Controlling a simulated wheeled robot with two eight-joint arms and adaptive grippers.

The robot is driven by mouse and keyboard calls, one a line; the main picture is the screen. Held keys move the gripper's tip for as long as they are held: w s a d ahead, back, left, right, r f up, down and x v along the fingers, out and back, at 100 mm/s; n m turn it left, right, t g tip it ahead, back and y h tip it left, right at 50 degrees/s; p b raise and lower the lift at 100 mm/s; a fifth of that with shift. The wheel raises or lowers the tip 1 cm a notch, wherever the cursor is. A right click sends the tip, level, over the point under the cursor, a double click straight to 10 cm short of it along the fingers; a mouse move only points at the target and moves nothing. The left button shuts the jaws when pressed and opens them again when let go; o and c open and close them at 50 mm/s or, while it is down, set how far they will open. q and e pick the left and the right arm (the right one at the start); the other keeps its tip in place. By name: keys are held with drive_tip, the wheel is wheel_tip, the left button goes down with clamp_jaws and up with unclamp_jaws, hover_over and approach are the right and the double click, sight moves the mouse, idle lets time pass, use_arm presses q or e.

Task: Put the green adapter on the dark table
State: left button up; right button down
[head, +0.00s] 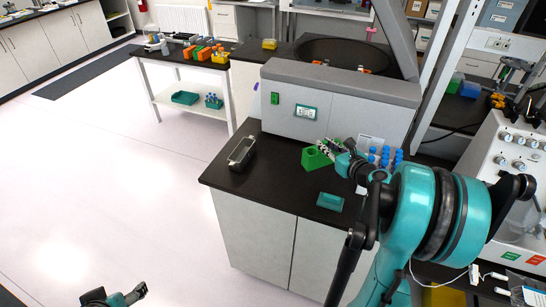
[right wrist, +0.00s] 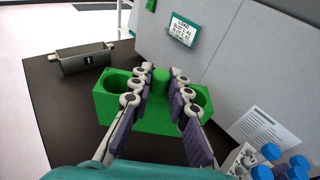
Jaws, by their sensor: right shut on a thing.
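The green adapter (head: 314,158) is a bright green block. In the right wrist view the adapter (right wrist: 112,106) shows a round well at each end and a short post in the middle. My right gripper (head: 334,147) has its fingers on either side of that post, closed on it, and the wrist view shows the gripper (right wrist: 160,76) from behind. I cannot tell whether the adapter touches the dark top under it. The dark counter top (head: 270,188) is in front of the grey centrifuge. A dark-topped table (head: 170,63) stands at the back left. My left gripper (head: 118,298) is low at the bottom left, away from everything.
A grey metal bucket (head: 242,152) sits left of the adapter, also in the right wrist view (right wrist: 84,60). A teal block (head: 330,201) lies near the front edge. A rack of blue-capped tubes (head: 384,156) stands right. The centrifuge (head: 340,105) rises behind. The floor left is clear.

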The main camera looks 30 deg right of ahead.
drive_tip(key=shift+d+r, duration=0.2)
drive_tip(key=shift+d, duration=0.45)
drive_tip(key=shift+w+a+f, duration=0.15)
drive_tip(key=shift+w+f, duration=0.1)
drive_tip(key=shift+w, duration=0.05)
drive_tip(key=w+a+f+b, duration=0.1)
drive_tip(key=w+a+f, duration=0.1)
drive_tip(key=f, duration=0.1)
drive_tip(key=w+a+f+b, duration=0.2)
drive_tip(key=w+f, duration=0.1)
drive_tip(key=f, duration=0.1)
drive_tip(key=w+a+f+b, duration=0.2)
drive_tip(key=w+f, duration=0.1)
drive_tip(key=shift+a+f, duration=0.25)
drive_tip(key=shift+a, duration=0.15)
drive_tip(key=shift+r, duration=0.1)
drive_tip(key=c, duration=1.8)
unclamp_jaws()
drive_tip(key=o, duration=0.4)
drive_tip(key=shift+c, duration=0.2)
